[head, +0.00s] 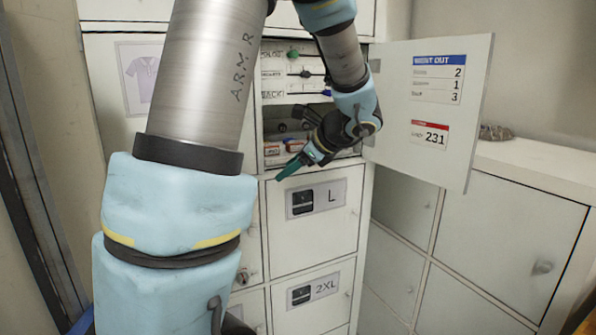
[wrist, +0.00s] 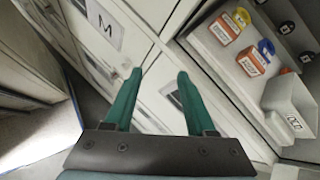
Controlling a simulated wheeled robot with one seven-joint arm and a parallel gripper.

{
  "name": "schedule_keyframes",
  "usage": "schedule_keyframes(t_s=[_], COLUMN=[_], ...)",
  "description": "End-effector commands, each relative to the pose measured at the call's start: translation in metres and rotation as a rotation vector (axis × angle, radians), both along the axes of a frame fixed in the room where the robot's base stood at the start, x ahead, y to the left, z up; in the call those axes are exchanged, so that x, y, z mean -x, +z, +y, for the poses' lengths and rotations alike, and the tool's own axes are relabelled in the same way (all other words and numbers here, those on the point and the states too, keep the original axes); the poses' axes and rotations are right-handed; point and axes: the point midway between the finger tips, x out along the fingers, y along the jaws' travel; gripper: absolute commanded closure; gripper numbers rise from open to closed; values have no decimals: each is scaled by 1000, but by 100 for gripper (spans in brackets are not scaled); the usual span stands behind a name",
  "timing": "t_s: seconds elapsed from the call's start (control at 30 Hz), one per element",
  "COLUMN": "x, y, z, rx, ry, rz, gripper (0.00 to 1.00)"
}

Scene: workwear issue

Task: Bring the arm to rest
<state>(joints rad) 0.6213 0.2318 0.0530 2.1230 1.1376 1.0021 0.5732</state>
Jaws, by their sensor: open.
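My gripper (wrist: 159,85) has two green fingers. In the wrist view they stand apart with nothing between them, in front of white locker doors. In the head view my gripper (head: 290,168) hangs in front of the open locker compartment, near the top of the door marked L (head: 315,220), pointing down and to the left. I cannot tell whether the fingers touch the locker.
The open locker door (head: 430,140), with a printed list and a 231 label, stands out to the right of the gripper. The open compartment (head: 285,120) holds several small items. A low cabinet (head: 505,235) stands at the right. A door marked 2XL (head: 312,292) is below.

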Motion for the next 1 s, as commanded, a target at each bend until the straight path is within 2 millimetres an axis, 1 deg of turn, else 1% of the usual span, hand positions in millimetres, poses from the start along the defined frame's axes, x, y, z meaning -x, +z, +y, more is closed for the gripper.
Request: schedule_keyframes(t_s=[0.03,0.07,0.1,0.13,0.17,0.2,0.27,0.3,0.4,0.5,0.6,0.7,1.0], x=[22,36,55,68,81,97,118,129,149,159,163,164,164], y=[-23,-35,-51,-62,-71,-82,-96,-102,-113,-118,-121,-121,-122], z=[23,32,41,46,50,54,57,58,58,59,60,60,60], rx=[128,209,313,390,466,564,701,784,951,1062,1122,1143,1143], ry=[135,221,338,428,522,652,846,969,1245,1448,1565,1609,1609], rz=[26,35,41,41,37,25,-3,-31,-107,-181,-229,-248,-248], gripper=[44,44,44,44,44,44,44,44,44,44,44,44,44])
